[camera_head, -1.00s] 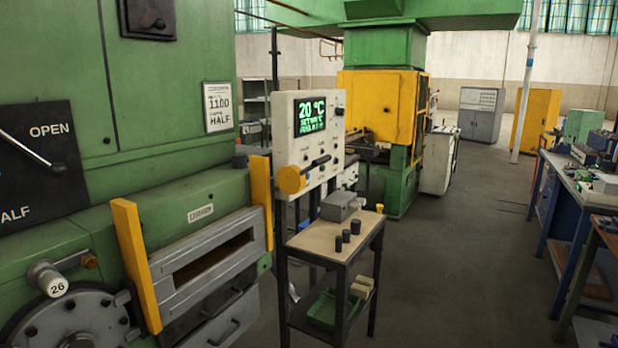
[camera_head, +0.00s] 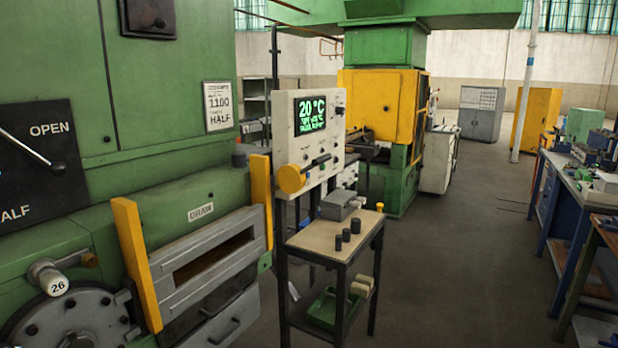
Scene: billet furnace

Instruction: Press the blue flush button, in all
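The white control panel (camera_head: 319,142) stands in the middle of the view, beside the green furnace. Its screen (camera_head: 311,114) reads 20 °C in green, with smaller lines below that are hard to read. A yellow round knob (camera_head: 291,179) and a black lever (camera_head: 316,163) stick out from the panel's lower front. Small controls show around them, but I cannot clearly make out the blue flush button among these. Neither of my grippers is in view.
The green furnace (camera_head: 165,110) with its slotted front fills the left. A small table (camera_head: 318,239) with dark cylinders and a grey box stands below the panel. A blue workbench (camera_head: 575,200) stands at the right. The floor (camera_head: 450,260) between is clear.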

